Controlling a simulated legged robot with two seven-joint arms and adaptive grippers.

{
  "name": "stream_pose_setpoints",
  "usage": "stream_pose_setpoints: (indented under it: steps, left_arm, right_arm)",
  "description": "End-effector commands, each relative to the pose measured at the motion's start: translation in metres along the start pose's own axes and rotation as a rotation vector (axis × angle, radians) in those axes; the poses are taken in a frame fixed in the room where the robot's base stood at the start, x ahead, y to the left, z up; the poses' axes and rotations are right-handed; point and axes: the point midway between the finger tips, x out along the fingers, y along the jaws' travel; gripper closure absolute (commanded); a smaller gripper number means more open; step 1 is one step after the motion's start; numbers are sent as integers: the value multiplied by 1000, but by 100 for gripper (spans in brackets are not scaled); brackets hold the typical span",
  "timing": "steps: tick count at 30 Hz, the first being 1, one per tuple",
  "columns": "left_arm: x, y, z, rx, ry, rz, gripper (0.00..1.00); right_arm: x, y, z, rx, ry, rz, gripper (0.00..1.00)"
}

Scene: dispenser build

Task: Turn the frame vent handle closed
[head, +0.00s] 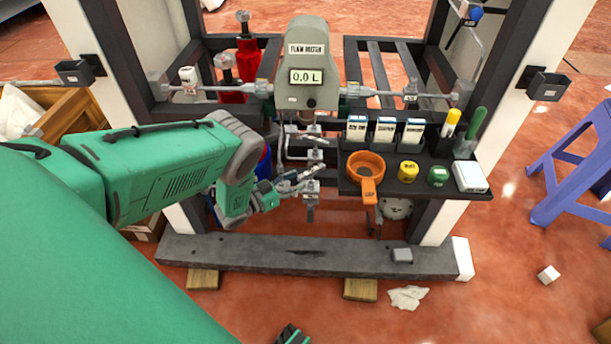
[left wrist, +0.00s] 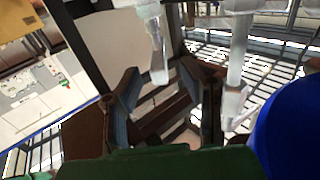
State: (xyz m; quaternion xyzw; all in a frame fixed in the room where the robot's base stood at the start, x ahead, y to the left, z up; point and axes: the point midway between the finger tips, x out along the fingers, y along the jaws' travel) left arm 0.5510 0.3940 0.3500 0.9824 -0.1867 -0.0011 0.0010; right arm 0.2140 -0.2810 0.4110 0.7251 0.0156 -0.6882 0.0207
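My left gripper (head: 296,181) reaches in from the left under the flow meter (head: 308,62), whose display reads 0.0 L. Its fingers are close to a small grey metal valve fitting (head: 312,187) at the bottom of the vertical pipework; whether they touch it is unclear. In the left wrist view the two dark fingers (left wrist: 165,85) stand apart with nothing held between them. Pale metal pipes (left wrist: 238,50) hang just beyond and to the right of them. No part is clearly labelled as the vent handle, so its position cannot be told.
A black tray (head: 400,188) right of the pipework holds an orange cup (head: 366,166), yellow and green caps and small boxes. Red bottles (head: 248,62) stand behind left. A blue object (left wrist: 290,125) is close at right in the left wrist view. A grey beam (head: 310,254) crosses below.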

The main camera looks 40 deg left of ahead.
Motion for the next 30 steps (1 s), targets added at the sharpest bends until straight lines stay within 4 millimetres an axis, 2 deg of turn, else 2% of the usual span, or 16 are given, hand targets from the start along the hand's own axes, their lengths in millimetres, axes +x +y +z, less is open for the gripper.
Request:
stream_pose_setpoints:
  steps: [3,6,15,18,20,26,30]
  left_arm:
    - [-18,-1,1,0,-3,-2,66]
    - [-25,0,1,0,-1,-1,66]
    - [-29,0,1,0,-1,0,66]
    - [-28,1,1,7,2,-4,100]
    - [-27,3,0,27,8,-13,100]
    - [-21,24,-4,250,46,-129,100]
    - [-18,47,-8,518,31,-281,100]
  right_arm:
    - [0,0,0,0,0,0,60]
    - [0,0,0,0,0,0,60]
    - [0,0,-1,0,-2,0,60]
    - [0,0,-2,0,-2,0,60]
    - [-1,0,-2,0,-2,0,60]
    - [-10,0,-2,0,-2,0,60]
    - [-20,0,-2,0,-2,0,60]
